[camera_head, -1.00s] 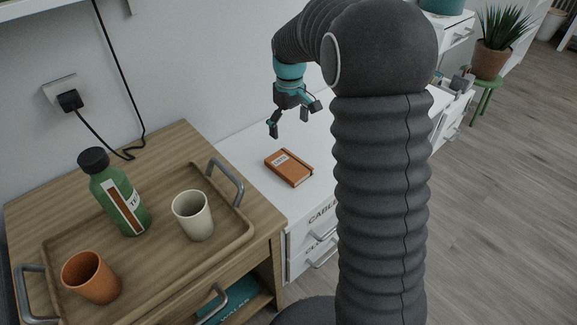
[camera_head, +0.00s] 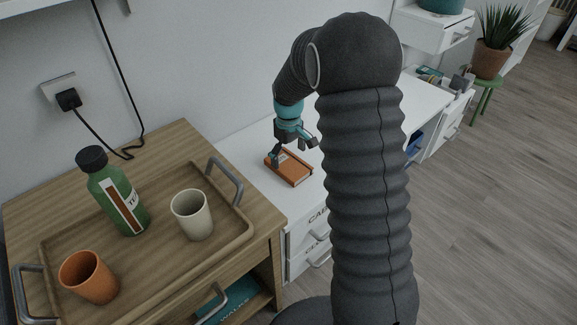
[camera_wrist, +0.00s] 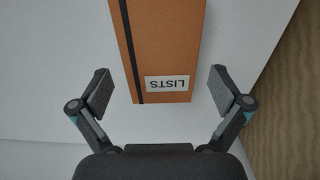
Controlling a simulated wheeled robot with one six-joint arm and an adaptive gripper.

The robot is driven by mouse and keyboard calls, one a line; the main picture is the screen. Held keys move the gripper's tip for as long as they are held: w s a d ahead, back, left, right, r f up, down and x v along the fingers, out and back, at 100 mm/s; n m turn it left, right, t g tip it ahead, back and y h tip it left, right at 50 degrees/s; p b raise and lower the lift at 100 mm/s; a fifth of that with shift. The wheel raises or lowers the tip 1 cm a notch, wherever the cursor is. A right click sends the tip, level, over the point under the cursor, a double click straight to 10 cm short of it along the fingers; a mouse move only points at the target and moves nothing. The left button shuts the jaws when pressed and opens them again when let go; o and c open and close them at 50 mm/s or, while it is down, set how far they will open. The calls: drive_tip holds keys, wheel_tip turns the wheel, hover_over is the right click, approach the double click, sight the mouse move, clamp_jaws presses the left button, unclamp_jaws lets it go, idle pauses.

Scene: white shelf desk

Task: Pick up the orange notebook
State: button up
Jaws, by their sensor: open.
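The orange notebook (camera_head: 292,170) lies flat on the white desk (camera_head: 258,195) in the head view. In the wrist view the notebook (camera_wrist: 168,45) has a black elastic band along its left side and a white label reading "LISTS". My gripper (camera_head: 294,152) is above the notebook, partly hiding its far end in the head view. In the wrist view my gripper (camera_wrist: 160,92) is open, with one finger on each side of the notebook's near end and visible gaps to both. The notebook's far end runs out of the wrist view.
A wooden unit left of the desk carries a tray (camera_head: 150,290) with a green bottle (camera_head: 120,195), a cream cup (camera_head: 192,215) and an orange cup (camera_head: 88,278). The tray's metal handle (camera_head: 226,182) stands near the desk. The wall is behind.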

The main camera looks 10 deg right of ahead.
drive_tip(key=shift+f, duration=1.25)
drive_tip(key=c, duration=1)
drive_tip(key=shift+r, duration=0.1)
